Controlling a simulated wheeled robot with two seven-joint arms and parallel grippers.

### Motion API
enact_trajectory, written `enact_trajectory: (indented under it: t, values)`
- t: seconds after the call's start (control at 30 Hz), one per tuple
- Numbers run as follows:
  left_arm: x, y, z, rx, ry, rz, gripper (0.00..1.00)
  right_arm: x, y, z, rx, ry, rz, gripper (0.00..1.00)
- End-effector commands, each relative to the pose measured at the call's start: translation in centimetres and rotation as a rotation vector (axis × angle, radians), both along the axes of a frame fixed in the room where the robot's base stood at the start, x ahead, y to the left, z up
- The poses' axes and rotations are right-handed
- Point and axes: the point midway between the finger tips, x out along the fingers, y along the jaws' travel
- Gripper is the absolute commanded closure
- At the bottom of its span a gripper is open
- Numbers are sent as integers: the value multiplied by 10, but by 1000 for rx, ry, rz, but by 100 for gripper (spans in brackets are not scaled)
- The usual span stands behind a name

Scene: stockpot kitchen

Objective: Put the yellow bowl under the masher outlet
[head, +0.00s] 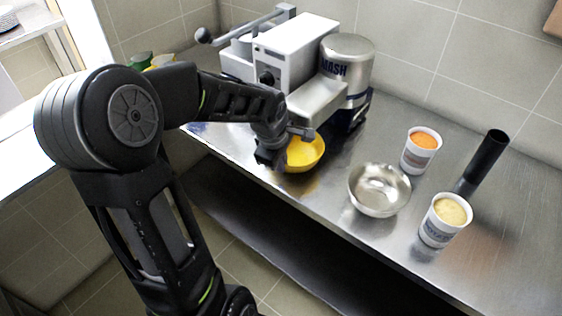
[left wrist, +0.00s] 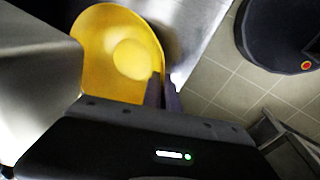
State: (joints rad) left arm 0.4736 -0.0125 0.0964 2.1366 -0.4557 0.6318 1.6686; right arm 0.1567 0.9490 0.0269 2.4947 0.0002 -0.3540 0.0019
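The yellow bowl (head: 308,152) is near the counter's front edge, in front of and below the masher (head: 300,55). The masher has a white housing, a metal drum marked MASH and a metal spout part (head: 315,98) pointing toward the bowl. My left gripper (head: 285,150) is at the bowl's left side. In the left wrist view the gripper's fingers (left wrist: 163,92) are close together with the rim of the yellow bowl (left wrist: 95,40) between them. I cannot tell whether the bowl touches the counter. My right gripper is not in view.
A metal bowl (head: 379,190) stands right of the yellow bowl on the steel counter (head: 330,208). Two white cups, one with orange contents (head: 421,151) and one with pale yellow contents (head: 445,219), and a black upright tube (head: 483,162) stand farther right. The tiled wall is behind.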

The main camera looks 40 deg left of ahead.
Motion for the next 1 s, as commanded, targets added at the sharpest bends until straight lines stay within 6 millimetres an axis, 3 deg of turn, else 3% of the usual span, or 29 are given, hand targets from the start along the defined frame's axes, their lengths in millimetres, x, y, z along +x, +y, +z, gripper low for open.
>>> enact_trajectory:
  t: [0.13,0.4,0.8,1.0]
  values:
    - [0,0,-4,0,-1,-1,100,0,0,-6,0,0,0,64]
    - [0,0,-2,0,0,-1,75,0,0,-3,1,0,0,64]
    - [0,0,3,1,-1,0,75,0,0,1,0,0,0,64]
    - [-8,-2,29,3,-4,1,75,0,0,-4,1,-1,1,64]
